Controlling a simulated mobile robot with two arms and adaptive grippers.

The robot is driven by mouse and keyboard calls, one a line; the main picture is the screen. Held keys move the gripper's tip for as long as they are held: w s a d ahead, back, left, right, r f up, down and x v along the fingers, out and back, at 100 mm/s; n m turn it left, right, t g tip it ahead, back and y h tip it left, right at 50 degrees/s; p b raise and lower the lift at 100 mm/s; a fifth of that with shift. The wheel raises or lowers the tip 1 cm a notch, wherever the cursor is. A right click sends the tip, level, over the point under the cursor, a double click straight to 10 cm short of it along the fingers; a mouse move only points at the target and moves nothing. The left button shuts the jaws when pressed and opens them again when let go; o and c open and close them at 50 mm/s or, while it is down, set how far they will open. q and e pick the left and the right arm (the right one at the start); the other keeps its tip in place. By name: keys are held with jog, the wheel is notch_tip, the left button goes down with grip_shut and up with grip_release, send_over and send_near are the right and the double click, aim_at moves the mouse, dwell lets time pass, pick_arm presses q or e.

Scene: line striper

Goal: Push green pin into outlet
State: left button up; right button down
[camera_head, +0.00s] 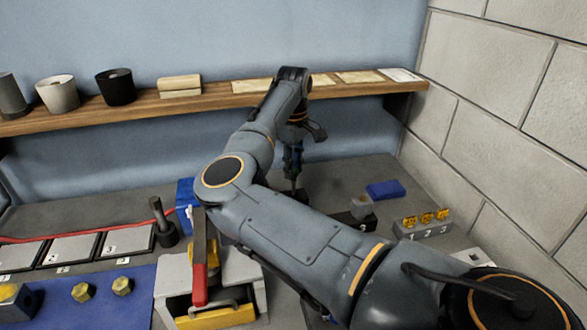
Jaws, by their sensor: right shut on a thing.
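My right gripper (294,172) points down near the back of the grey bench, beyond my forearm. It is shut on a thin, dark item whose lower end (295,186) reaches down close to a low dark block (301,196). I cannot tell whether the item touches the block. The view is too small to show whether the item is the green pin. No green pin and no clear outlet can be made out. My right arm hides part of the bench middle. My left gripper is not in view.
A white and yellow machine with a red handle (200,285) stands in front. A numbered rack with yellow pieces (424,229) and a blue block (386,190) are at right. A wooden shelf (140,107) runs along the wall. Tiles, a red cord and a blue mat (130,305) lie left.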

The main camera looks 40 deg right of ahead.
jog(key=shift+r+p, duration=0.5)
jog(key=shift+r, duration=1)
